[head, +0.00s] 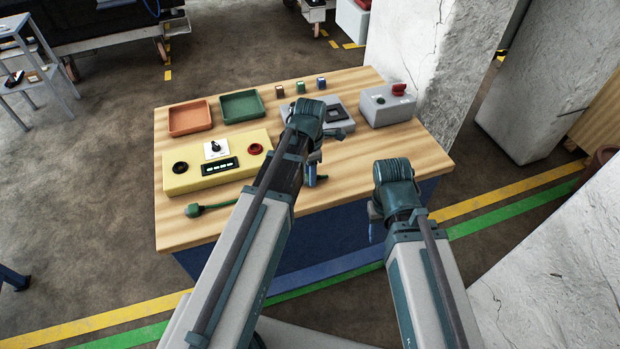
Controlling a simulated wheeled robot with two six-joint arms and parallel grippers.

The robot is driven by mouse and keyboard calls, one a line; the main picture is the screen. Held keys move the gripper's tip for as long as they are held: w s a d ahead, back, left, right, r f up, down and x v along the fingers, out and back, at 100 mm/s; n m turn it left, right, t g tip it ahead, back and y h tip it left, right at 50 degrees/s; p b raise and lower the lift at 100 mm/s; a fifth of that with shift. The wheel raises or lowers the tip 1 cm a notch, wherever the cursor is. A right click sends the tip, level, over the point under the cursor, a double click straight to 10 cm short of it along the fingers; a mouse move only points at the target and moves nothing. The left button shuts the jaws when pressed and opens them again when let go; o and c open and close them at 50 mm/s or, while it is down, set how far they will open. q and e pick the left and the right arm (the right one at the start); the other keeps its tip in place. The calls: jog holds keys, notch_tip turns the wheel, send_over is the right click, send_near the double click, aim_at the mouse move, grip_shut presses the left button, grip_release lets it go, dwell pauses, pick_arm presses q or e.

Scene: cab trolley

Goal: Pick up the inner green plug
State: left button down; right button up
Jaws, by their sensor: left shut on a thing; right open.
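One green plug (194,210) with a green cable lies on the front left of the wooden table (215,228); its cable runs right, behind my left arm. My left gripper (316,178) is over the table's front middle, to the right of that plug and apart from it. It is shut on a small dark thing, taken as the inner green plug, which is mostly hidden by the gripper and arm. My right gripper (376,228) is open and empty, pointing down beyond the table's front right edge.
A yellow panel (185,181) with a knob, display and round sockets lies at left. Behind are an orange tray (190,118), a green tray (242,106) and small coloured blocks (300,87). A grey box (387,106) with a red switch stands back right, near a concrete pillar (430,70).

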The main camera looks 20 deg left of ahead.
pick_arm(q)
notch_tip(320, 180, up, 10)
jog(key=p, duration=0.9)
jog(key=shift+p, duration=0.4)
